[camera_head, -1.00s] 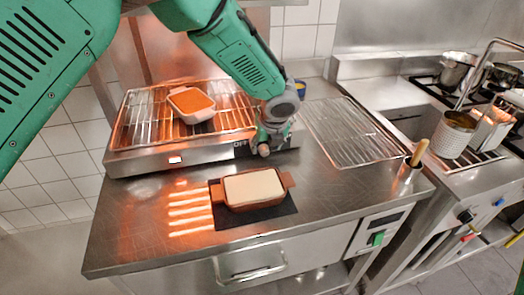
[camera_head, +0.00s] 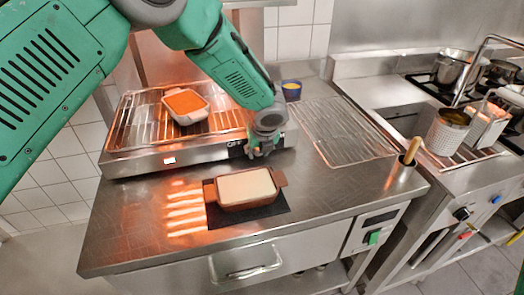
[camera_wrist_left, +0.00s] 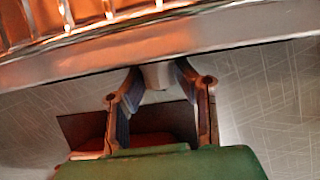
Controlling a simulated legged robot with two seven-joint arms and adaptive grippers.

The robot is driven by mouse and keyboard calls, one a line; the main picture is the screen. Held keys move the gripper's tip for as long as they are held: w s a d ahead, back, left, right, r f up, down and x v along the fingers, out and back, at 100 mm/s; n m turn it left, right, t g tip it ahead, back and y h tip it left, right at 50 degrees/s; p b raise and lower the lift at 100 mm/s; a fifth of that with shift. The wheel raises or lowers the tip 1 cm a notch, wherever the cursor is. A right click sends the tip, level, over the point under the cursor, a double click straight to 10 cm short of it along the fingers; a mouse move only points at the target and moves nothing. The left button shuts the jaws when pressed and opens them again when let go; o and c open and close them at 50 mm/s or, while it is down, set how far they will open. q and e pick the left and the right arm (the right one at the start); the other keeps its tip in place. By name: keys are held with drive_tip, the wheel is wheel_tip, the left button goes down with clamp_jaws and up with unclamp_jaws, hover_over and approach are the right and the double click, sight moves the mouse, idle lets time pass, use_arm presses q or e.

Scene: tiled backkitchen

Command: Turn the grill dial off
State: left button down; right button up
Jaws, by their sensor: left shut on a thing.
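The grill (camera_head: 170,160) stands on the steel counter, its bars glowing orange. In the left wrist view the two fingers of this gripper (camera_wrist_left: 158,74) close on a pale round dial (camera_wrist_left: 158,77) at the grill's front. The dial is mostly hidden by the gripper in the head view, and its pointer setting cannot be read. My right gripper is not in view.
A white dish with orange content (camera_head: 186,106) sits on the grill bars. A brown dish with a pale top (camera_head: 247,188) stands on a dark mat (camera_head: 220,217) just in front. An empty wire rack (camera_head: 345,135) lies to the right; a small blue bowl (camera_head: 291,91) stands behind.

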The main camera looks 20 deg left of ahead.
use_arm(q)
drive_tip(key=shift+a+r, duration=0.15)
drive_tip(key=shift+a, duration=0.1)
drive_tip(key=shift+d+h, duration=0.25)
drive_tip(key=shift+h, duration=0.05)
drive_tip(key=shift+w+d+t+h+b, duration=0.1)
drive_tip(key=shift+t+h+b, duration=0.3)
drive_tip(key=shift+t+b, duration=0.15)
drive_tip(key=t+h+b, duration=0.1)
drive_tip(key=b, duration=0.3)
drive_tip(key=n+t+h+b, duration=0.1)
drive_tip(key=h+b, duration=0.1)
drive_tip(key=b, duration=0.3)
drive_tip(key=shift+a+t+h+b, duration=0.2)
drive_tip(key=shift+t+h+b, duration=0.1)
drive_tip(key=shift+t, duration=0.05)
drive_tip(key=shift+a+h+b, duration=0.1)
drive_tip(key=shift+h+b, duration=0.2)
drive_tip(key=shift+b, duration=0.4)
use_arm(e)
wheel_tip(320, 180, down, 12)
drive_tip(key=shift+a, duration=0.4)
use_arm(q)
drive_tip(key=shift+r, duration=0.15)
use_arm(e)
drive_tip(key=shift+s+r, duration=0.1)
